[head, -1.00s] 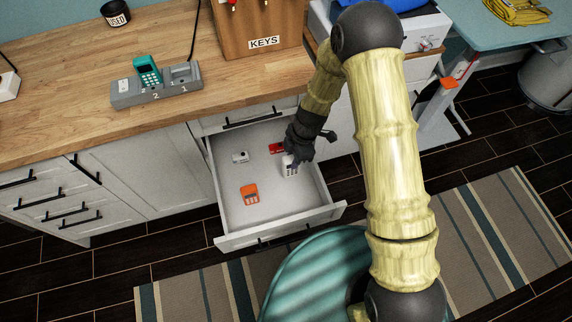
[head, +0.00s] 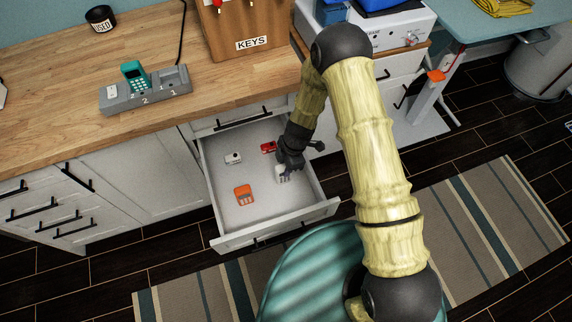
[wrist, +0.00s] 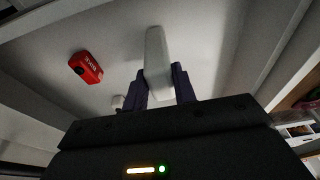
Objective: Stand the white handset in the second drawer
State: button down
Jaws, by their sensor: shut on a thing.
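The white handset (head: 281,174) is upright between the fingers of my gripper (head: 284,165), inside the open drawer (head: 222,212) near its right side. The wrist view shows the handset (wrist: 157,60) gripped by the dark fingers of my gripper (wrist: 165,85), which are shut on it from both sides. The handset's lower end is at or close to the drawer floor; I cannot tell if it touches. The gripper covers its upper part in the head view.
The drawer also holds an orange calculator-like item (head: 243,195), a small white item (head: 233,158) and a red item marked BIKE (wrist: 86,66). A grey dock (head: 145,92) with a teal handset (head: 134,74) stands on the wooden counter.

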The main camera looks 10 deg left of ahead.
jog(key=shift+f, duration=0.2)
jog(key=c, duration=1.1)
grip_release()
jog(key=shift+r, duration=0.1)
jog(key=b+v, duration=0.1)
jog(key=v, duration=1.1)
jog(key=shift+s+r, duration=0.1)
jog(key=shift+r, duration=0.05)
